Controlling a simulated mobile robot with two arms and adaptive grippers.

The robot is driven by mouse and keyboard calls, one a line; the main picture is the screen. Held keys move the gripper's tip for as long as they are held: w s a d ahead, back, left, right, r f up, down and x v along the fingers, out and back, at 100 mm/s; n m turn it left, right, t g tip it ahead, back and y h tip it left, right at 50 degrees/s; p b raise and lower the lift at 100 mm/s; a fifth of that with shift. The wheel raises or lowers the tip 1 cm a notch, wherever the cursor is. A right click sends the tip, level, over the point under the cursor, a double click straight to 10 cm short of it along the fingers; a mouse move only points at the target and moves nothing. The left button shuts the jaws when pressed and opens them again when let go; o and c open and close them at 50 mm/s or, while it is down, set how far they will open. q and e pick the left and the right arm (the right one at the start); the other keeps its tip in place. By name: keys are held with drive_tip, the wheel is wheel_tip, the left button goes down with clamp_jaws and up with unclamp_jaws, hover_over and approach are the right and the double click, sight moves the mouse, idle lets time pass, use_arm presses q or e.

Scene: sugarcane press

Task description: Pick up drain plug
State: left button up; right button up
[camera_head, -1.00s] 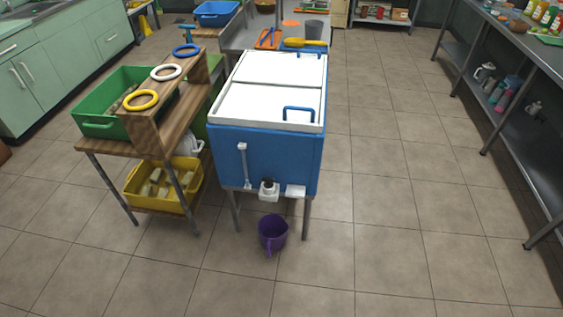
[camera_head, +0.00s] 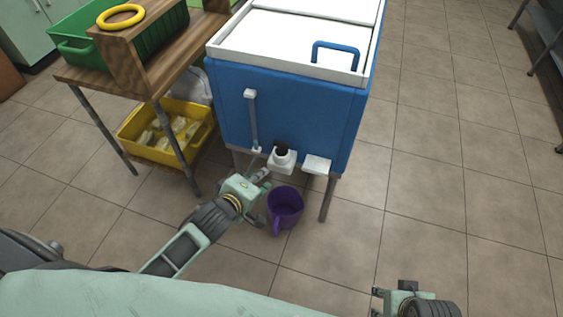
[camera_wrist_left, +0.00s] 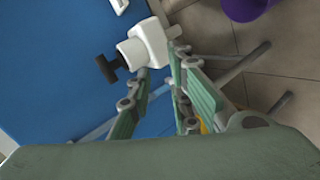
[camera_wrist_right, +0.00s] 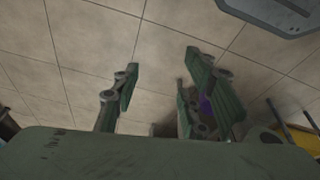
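The drain plug is a dark knob (camera_head: 283,147) set in a white drain fitting (camera_head: 281,161) low on the front of the blue cooler (camera_head: 287,110). In the left wrist view the dark plug (camera_wrist_left: 109,69) sticks out of the white fitting (camera_wrist_left: 147,42), just beyond the fingers. My left gripper (camera_head: 262,177) is in front of and below the fitting, left of it. Its fingers (camera_wrist_left: 164,72) are apart, with nothing clearly held. My right gripper (camera_head: 378,301) is at the bottom right, away from the cooler. Its fingers (camera_wrist_right: 166,64) are open and empty over the floor.
A purple mug (camera_head: 286,208) stands on the floor below the drain, close to my left gripper. A wooden stand (camera_head: 72,76) with a yellow bin (camera_head: 160,156) is left of the cooler. A white ledge (camera_head: 317,164) juts out beside the fitting.

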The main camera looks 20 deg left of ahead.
sight(280, 146)
use_arm(q)
wheel_tip(280, 146, up, 7)
drive_tip(key=w+d+n+t+h+b, duration=0.1)
drive_tip(key=d+n+t+b, duration=0.1)
drive_tip(key=d+n+b, duration=0.1)
drive_tip(key=w, duration=0.2)
drive_tip(key=w+f+b, duration=0.1)
drive_tip(key=w, duration=0.1)
drive_tip(key=w+f, duration=0.1)
drive_tip(key=w, duration=0.1)
drive_tip(key=shift+a+f, duration=0.1)
drive_tip(key=shift+a, duration=0.2)
drive_tip(key=shift+w+d+f+b, duration=0.15)
drive_tip(key=shift+w+b, duration=0.15)
drive_tip(key=shift+w, duration=0.15)
drive_tip(key=shift+w+f, duration=0.1)
drive_tip(key=shift+w, duration=0.15)
use_arm(e)
drive_tip(key=r, duration=0.2)
drive_tip(key=w+r+t, duration=0.1)
drive_tip(key=shift+a+r+t, duration=0.2)
drive_tip(key=shift+r+t, duration=0.1)
drive_tip(key=shift+r, duration=0.05)
use_arm(q)
drive_tip(key=shift+c, duration=0.5)
clamp_jaws()
